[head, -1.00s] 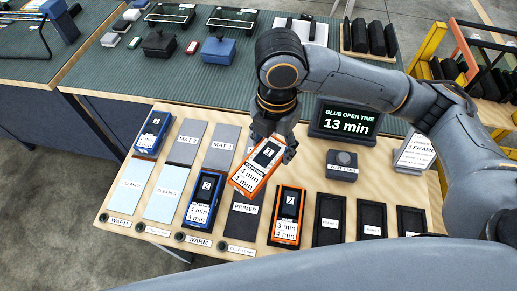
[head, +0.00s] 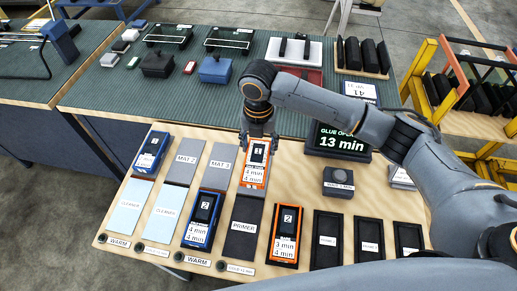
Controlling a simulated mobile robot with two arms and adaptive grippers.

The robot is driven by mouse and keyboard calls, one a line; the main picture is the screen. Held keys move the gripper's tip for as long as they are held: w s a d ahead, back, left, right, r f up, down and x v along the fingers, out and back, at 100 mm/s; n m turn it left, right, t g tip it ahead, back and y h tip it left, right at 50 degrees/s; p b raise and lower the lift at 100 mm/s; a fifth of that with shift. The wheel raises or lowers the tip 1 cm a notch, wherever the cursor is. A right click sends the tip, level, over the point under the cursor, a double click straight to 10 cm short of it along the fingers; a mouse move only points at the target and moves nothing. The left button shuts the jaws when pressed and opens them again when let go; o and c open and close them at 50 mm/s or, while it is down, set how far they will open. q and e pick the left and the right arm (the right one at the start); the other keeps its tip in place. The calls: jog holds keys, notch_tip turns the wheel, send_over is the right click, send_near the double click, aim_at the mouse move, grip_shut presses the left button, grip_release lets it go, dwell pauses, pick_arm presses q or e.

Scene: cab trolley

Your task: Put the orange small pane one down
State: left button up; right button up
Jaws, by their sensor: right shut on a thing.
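The orange small pane one (head: 255,174), an orange-edged timer with a dark screen and a white label reading 4 min, is in my right gripper (head: 259,148). The gripper points down, with its fingers closed around the timer's upper part. The timer lies nearly flat and straight over a grey mat (head: 251,191) right of MAT 3; I cannot tell whether it touches it. A second orange timer (head: 285,236), marked 2, lies nearer, right of the PRIMER pad (head: 242,228). My left gripper is not in view.
Grey mats MAT 2 (head: 185,163) and MAT 3 (head: 219,165) lie left of the held timer. Blue timers (head: 204,218) (head: 151,154) lie nearby. A glue open time display (head: 340,139) and a dark button box (head: 338,182) stand to the right.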

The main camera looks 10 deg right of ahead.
aim_at(259, 150)
jog(key=shift+w+d+f, duration=0.1)
jog(key=shift+w+f, duration=0.6)
jog(key=shift+f, duration=0.1)
notch_tip(259, 150, down, 2)
jog(key=shift+f+p, duration=0.1)
jog(key=shift+p, duration=0.35)
jog(key=shift+f, duration=0.4)
jog(key=o, duration=1.3)
jog(key=shift+f, duration=0.15)
notch_tip(259, 150, up, 12)
jog(key=shift+r+b, duration=0.15)
jog(key=shift+b, duration=0.55)
